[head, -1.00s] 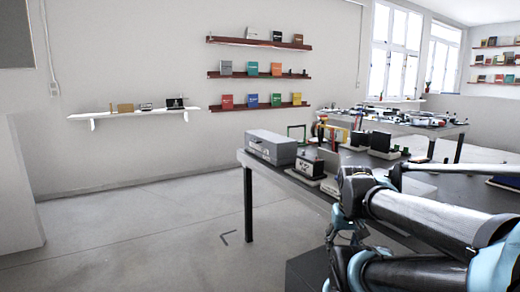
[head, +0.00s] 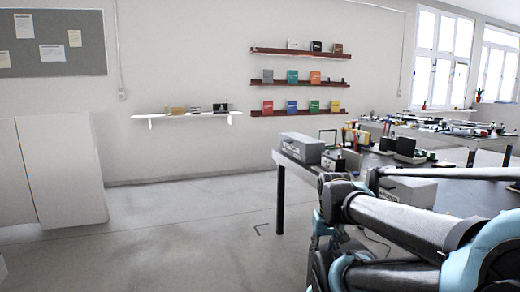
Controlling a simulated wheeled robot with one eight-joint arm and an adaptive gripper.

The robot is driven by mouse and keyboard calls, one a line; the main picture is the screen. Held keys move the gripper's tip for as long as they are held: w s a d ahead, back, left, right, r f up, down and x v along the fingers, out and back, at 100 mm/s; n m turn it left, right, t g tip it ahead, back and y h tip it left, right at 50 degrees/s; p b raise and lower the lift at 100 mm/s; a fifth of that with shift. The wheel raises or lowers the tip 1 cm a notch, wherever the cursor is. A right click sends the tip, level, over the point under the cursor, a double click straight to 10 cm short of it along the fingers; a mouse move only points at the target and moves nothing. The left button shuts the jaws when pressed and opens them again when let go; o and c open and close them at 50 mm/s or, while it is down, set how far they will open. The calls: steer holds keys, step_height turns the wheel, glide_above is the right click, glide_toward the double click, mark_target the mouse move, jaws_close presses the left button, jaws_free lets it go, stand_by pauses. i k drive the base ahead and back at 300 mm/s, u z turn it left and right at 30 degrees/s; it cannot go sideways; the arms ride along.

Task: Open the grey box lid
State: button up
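A grey box (head: 302,148) with its lid shut stands at the near left end of the dark table, in the middle of the head view. A second light grey box (head: 410,191) lies nearer on the same table, partly hidden behind my arm; its lid also looks shut. My arm reaches in from the lower right, its folded joints in front of the table's near edge. I cannot make out my gripper's fingers in this view. No part of my arm touches the first grey box.
The dark table (head: 462,197) also bears small dark blocks (head: 404,146) and other items. A white wall shelf (head: 185,114) and red shelves (head: 300,82) hang behind. White cabinets (head: 62,170) stand at left. The floor (head: 180,225) between cabinets and table is clear.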

mark_target(306, 146)
steer(key=u, duration=0.35)
steer(key=k, duration=0.75)
steer(key=u, duration=0.7)
steer(key=i, duration=1.95)
steer(key=z, duration=0.7)
steer(key=i, duration=0.8)
steer(key=z, duration=0.35)
